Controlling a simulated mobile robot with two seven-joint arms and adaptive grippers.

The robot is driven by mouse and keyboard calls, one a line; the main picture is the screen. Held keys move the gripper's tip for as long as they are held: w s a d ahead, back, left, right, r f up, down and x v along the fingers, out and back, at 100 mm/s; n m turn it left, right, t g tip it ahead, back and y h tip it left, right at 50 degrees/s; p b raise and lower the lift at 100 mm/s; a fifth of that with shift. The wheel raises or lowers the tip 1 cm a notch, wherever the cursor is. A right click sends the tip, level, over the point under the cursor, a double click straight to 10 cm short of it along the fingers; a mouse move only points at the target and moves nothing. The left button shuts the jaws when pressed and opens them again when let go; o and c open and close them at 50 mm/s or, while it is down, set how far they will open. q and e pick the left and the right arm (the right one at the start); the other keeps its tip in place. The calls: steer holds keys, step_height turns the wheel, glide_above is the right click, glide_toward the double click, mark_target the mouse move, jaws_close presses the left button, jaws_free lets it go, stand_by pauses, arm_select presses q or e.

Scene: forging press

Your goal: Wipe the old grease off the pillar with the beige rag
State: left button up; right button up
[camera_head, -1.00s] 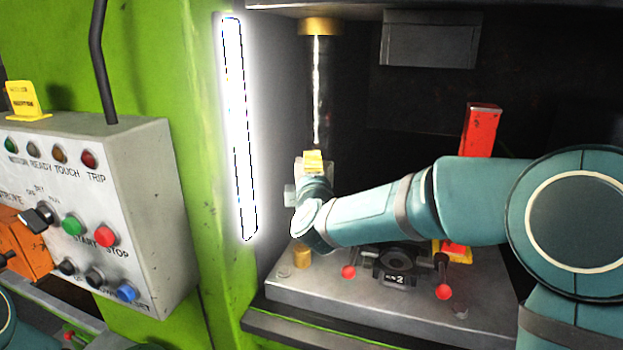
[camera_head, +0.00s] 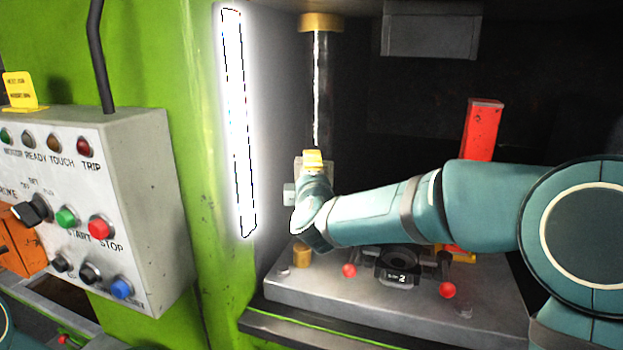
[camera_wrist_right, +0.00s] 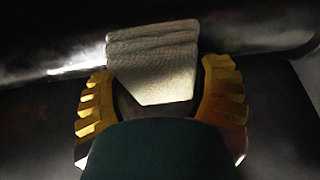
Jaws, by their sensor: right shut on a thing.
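The pillar (camera_head: 321,95) is a dark upright rod with a bright streak and a brass collar at its top. In the right wrist view the pillar (camera_wrist_right: 262,38) crosses the top of the picture. My right gripper (camera_wrist_right: 159,72) has yellow ribbed fingers shut on the beige rag (camera_wrist_right: 153,52). The rag's far edge overlaps the pillar and appears to lie against it. In the head view my right gripper (camera_head: 313,160) is at the pillar's lower part, mostly hidden by my wrist. Grease cannot be made out clearly. My left gripper is out of view.
A bright lamp strip (camera_head: 237,125) stands left of the pillar. A control box (camera_head: 150,230) is on the left. Below my right arm is a grey plate (camera_head: 320,307) with a black fixture (camera_head: 397,265) and red knobs. A red block (camera_head: 481,130) stands to the right.

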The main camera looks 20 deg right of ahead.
steer(key=shift+d+f+b, duration=0.1)
steer(key=shift+f+b, duration=0.4)
steer(key=shift+b, duration=0.05)
steer(key=shift+r, duration=0.15)
steer(key=shift+d+r+p, duration=0.1)
steer(key=shift+r+p, duration=0.3)
steer(key=shift+r, duration=0.75)
steer(key=shift+f, duration=0.1)
steer(key=shift+s+f+b, duration=0.1)
steer(key=shift+f+b, duration=0.65)
steer(key=shift+b, duration=0.3)
steer(key=shift+f+b, duration=0.45)
steer(key=shift+b, duration=0.25)
